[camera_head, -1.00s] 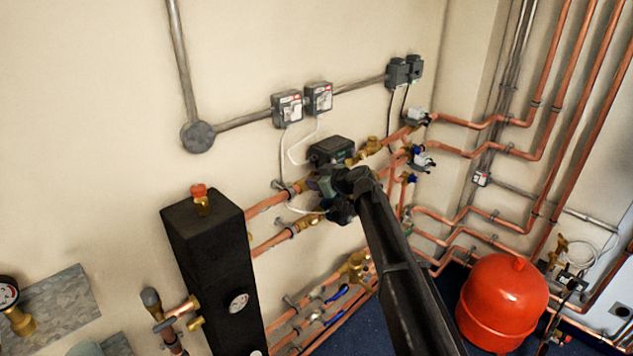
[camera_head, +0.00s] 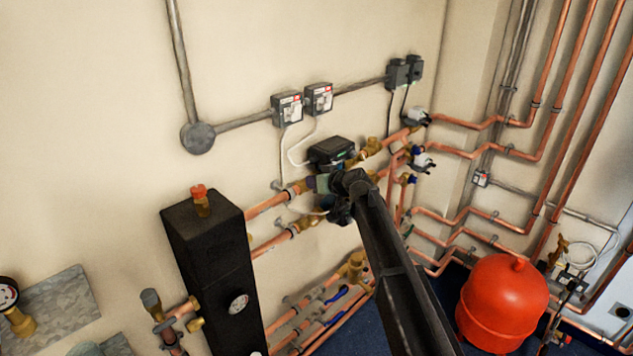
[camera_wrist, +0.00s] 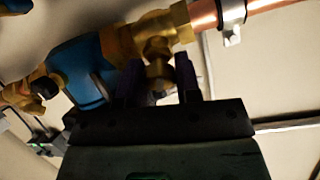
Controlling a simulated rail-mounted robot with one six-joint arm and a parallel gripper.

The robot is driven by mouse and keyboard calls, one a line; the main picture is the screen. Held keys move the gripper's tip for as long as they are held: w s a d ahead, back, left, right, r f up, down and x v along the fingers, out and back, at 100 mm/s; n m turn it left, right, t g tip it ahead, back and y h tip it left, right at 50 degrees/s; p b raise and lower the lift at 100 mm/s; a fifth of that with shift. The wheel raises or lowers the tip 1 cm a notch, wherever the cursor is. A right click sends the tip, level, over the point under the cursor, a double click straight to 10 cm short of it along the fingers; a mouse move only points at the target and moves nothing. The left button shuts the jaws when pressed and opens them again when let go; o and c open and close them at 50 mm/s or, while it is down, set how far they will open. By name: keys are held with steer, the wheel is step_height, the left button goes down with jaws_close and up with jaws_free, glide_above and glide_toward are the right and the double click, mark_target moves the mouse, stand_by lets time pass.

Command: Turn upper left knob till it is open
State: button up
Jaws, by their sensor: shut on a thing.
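The brass knob (camera_wrist: 157,58) sits on a brass valve body (camera_wrist: 130,40) in the wrist view, between a blue pump (camera_wrist: 78,72) and a copper pipe (camera_wrist: 212,14). My gripper (camera_wrist: 158,80) has one dark finger on each side of the knob and is shut on it. Its fingers hide part of the knob. In the head view my gripper (camera_head: 324,184) is at the upper left valve (camera_head: 301,187), on the upper copper pipe. There the knob itself is hidden by my gripper and wrist, so its turn angle cannot be told.
A black controller box (camera_head: 331,151) sits just above my gripper. A lower brass valve (camera_head: 303,225) and copper pipe lie close below. A tall black cabinet (camera_head: 215,270) stands left, and a red tank (camera_head: 505,300) stands on the floor at right.

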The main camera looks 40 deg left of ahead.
steer(key=m+t+h+p, duration=0.1)
steer(key=m, duration=0.6)
steer(key=m+t+h+p, duration=0.1)
steer(key=m, duration=0.6)
steer(key=shift+f+h, duration=0.1)
steer(key=shift+h, duration=0.2)
steer(key=o, duration=0.9)
steer(key=shift+d, duration=0.1)
steer(key=p+v, duration=0.6)
steer(key=v, duration=0.4)
steer(key=shift+d, duration=0.3)
